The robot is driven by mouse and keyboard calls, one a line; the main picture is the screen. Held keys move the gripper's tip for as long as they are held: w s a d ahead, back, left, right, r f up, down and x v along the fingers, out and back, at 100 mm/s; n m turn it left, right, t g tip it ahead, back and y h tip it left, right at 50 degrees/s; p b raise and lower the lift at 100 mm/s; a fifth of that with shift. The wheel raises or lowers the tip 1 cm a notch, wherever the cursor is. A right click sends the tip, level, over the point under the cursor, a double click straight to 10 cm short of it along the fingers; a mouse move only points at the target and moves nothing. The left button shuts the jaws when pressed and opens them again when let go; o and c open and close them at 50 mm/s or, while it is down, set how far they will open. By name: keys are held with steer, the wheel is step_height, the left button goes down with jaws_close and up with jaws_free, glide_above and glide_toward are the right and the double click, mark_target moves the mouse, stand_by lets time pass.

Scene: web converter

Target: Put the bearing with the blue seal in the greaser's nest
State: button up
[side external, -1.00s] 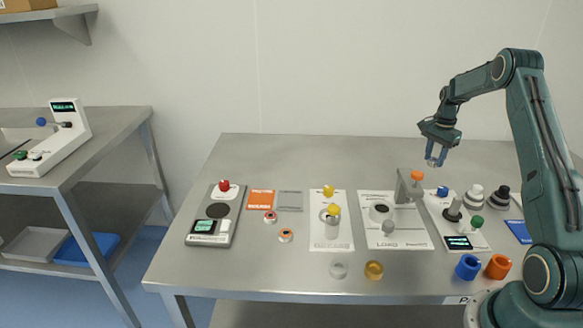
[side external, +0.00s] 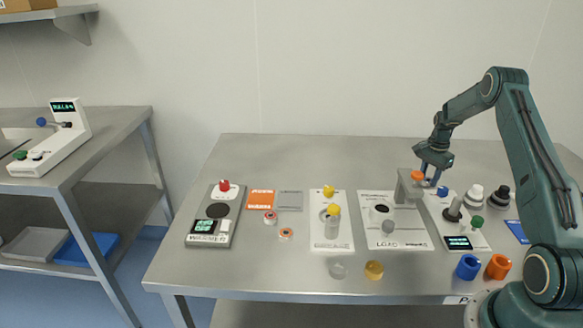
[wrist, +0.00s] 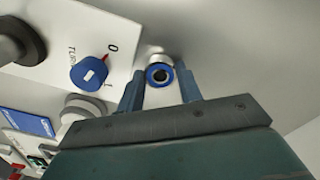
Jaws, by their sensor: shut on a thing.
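My gripper (side external: 431,180) is low over the right part of the table, behind the post with the orange cap (side external: 417,175). In the wrist view my gripper (wrist: 161,85) is shut on the bearing with the blue seal (wrist: 160,75), a silver ring with a blue face and dark bore. The bearing is too small to make out in the side view. I cannot tell for certain which station is the greaser. One white station (side external: 365,237) carries the orange-capped post and a round dark-centred holder (side external: 381,210); another white station (side external: 318,238) has yellow-topped parts.
A blue turn knob (wrist: 90,75) marked 0 and 1 is beside my gripper; it also shows in the side view (side external: 442,191). White and black capped parts (side external: 474,196) stand at right. The table's back is clear.

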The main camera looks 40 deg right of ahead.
mark_target(428, 180)
steer(key=shift+f, duration=0.2)
steer(key=o, duration=0.7)
steer(key=shift+c, duration=0.2)
step_height(428, 180, up, 12)
steer(key=shift+r, duration=0.2)
stand_by(0.4)
stand_by(0.4)
